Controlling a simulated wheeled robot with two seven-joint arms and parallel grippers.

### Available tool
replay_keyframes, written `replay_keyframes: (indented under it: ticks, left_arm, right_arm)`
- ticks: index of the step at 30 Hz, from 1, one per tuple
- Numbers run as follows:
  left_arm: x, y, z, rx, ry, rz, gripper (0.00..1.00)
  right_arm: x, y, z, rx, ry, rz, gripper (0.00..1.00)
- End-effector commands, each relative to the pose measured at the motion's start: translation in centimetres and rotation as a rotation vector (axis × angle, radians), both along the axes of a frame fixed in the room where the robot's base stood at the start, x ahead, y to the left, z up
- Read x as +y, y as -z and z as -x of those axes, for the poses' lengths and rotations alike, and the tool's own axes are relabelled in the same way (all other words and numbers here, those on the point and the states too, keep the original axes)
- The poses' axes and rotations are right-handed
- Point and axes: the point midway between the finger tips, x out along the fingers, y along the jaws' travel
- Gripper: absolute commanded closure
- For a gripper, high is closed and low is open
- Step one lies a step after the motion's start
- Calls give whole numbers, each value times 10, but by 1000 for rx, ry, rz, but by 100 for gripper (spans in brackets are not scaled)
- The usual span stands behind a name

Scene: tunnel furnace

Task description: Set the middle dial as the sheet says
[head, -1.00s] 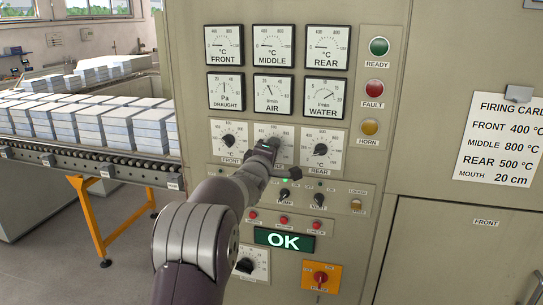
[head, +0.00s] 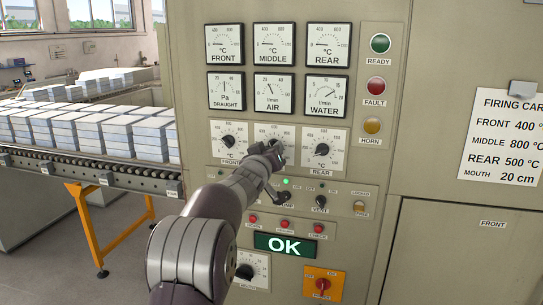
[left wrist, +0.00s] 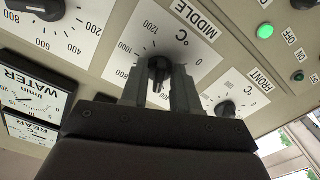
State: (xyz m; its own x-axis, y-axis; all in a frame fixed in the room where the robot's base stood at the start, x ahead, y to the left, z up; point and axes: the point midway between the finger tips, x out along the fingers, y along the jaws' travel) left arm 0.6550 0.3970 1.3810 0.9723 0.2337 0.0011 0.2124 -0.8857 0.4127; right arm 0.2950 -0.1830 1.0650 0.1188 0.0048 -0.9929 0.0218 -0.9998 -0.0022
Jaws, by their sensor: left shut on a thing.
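The middle dial is a white plate (head: 277,132) with a black knob, between the front and rear dials on the panel. My left gripper (head: 272,153) is at this dial and covers much of its plate and knob. In the left wrist view the picture is upside down, and the two fingers (left wrist: 160,86) are shut on the black middle knob (left wrist: 158,66), one on each side. Its exact setting is hard to read, as the fingers hide part of the scale. The sheet (head: 508,138) at right reads front 400 °C, middle 800 °C, rear 500 °C, mouth 20 cm. My right gripper is out of view.
The front dial (head: 228,141) and rear dial (head: 322,150) are close on either side. Small switches, red buttons and a green OK display (head: 285,245) are below. Gauges are above. A conveyor (head: 90,172) with stacked pale slabs is at left.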

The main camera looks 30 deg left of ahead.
Motion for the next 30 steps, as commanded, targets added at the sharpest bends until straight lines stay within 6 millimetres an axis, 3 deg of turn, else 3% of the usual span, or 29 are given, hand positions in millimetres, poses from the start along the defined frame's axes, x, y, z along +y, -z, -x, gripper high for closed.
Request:
replay_keyframes:
  ticks: [30]
  left_arm:
    - [4, -1, 1, 216, -3, -915, 100]
  right_arm:
    - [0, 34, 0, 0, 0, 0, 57]
